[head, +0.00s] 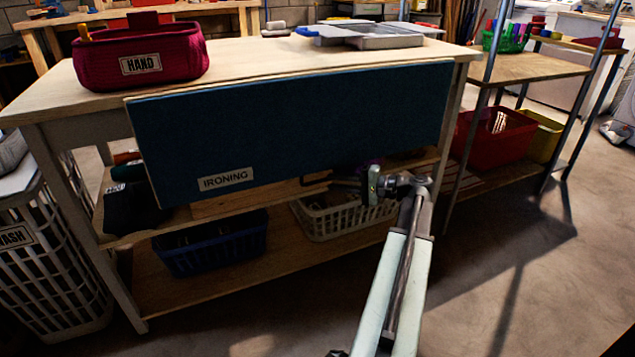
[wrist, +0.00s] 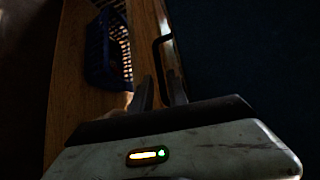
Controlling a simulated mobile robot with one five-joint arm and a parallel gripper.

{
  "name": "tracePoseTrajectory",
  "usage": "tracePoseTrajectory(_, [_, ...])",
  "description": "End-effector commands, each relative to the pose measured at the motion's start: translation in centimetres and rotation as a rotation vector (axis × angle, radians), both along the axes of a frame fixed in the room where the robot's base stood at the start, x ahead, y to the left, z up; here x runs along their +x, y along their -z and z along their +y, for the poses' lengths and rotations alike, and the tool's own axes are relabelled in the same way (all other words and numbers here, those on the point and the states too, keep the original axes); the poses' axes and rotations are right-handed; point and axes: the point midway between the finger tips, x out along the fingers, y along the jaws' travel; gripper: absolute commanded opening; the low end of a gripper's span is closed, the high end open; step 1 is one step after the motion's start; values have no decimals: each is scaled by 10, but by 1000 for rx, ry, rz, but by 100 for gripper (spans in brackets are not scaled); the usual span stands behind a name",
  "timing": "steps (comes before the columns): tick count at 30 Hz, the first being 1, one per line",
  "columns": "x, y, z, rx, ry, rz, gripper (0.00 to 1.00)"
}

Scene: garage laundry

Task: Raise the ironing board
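The ironing board (head: 300,130) is a dark blue panel labelled IRONING. It hangs down along the front side of the wooden table, its face near vertical. A thin dark handle (head: 316,181) shows at its lower edge; in the wrist view it is a black bar (wrist: 156,52) beside the dark board (wrist: 240,50). My gripper (head: 336,183) is at the handle, just below the board's lower edge. In the wrist view my gripper's two fingers (wrist: 161,88) stand apart, with the bar's near end reaching between them. Contact with the bar cannot be made out.
Blue (head: 210,245) and white (head: 340,217) baskets sit on the shelf below. A WASH hamper (head: 50,265) stands left.

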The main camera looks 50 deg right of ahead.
Motion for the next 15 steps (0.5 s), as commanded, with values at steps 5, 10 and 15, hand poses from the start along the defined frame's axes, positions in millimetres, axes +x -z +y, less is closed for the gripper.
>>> tracePoseTrajectory(5, [31,6,14,-1,-4,0,20])
tracePoseTrajectory(10, [46,7,20,1,-3,0,20])
tracePoseTrajectory(15, [47,7,21,0,-2,0,20])
